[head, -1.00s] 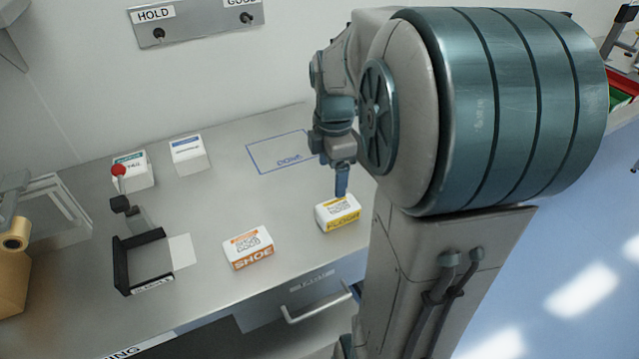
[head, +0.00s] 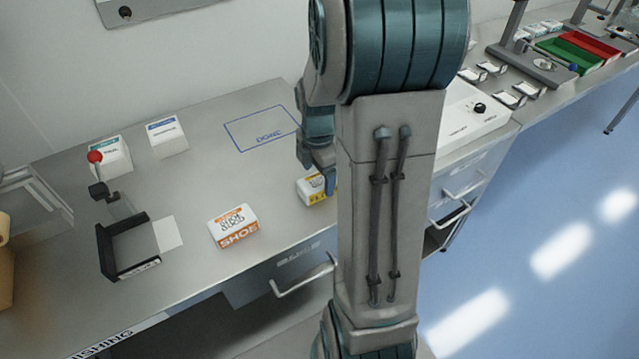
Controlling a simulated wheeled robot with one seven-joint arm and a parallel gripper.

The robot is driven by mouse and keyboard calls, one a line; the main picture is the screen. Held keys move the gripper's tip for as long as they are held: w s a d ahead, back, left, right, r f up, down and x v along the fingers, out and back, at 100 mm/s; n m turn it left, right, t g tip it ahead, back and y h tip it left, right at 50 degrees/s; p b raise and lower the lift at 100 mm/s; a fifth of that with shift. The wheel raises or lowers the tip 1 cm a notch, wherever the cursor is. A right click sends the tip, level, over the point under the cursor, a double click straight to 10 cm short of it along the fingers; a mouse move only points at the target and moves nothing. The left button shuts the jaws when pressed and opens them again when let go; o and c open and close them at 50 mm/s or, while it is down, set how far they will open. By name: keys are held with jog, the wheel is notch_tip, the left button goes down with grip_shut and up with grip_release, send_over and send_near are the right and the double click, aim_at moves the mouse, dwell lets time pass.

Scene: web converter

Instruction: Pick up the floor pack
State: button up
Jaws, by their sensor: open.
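The floor pack (head: 311,192), a small white box with a yellow label band, sits on the steel bench near its front edge. My own arm hides its right part. My gripper (head: 325,180) points down at the pack, its visible finger at the pack's upper right side. Most of the gripper is behind my arm, so I cannot tell whether the fingers are around the pack or touching it.
The orange-labelled SHOE pack (head: 233,226) stands left of the floor pack. Two white packs (head: 168,137) stand farther back. A black holder (head: 125,245) with a red-knobbed lever (head: 95,157) is at left. The blue DONE outline (head: 262,128) is empty.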

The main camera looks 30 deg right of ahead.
aim_at(320, 179)
jog(key=shift+d+f, duration=0.15)
jog(key=shift+f, duration=1.6)
jog(key=c, duration=1.1)
jog(key=shift+c, duration=0.2)
jog(key=shift+r, duration=0.15)
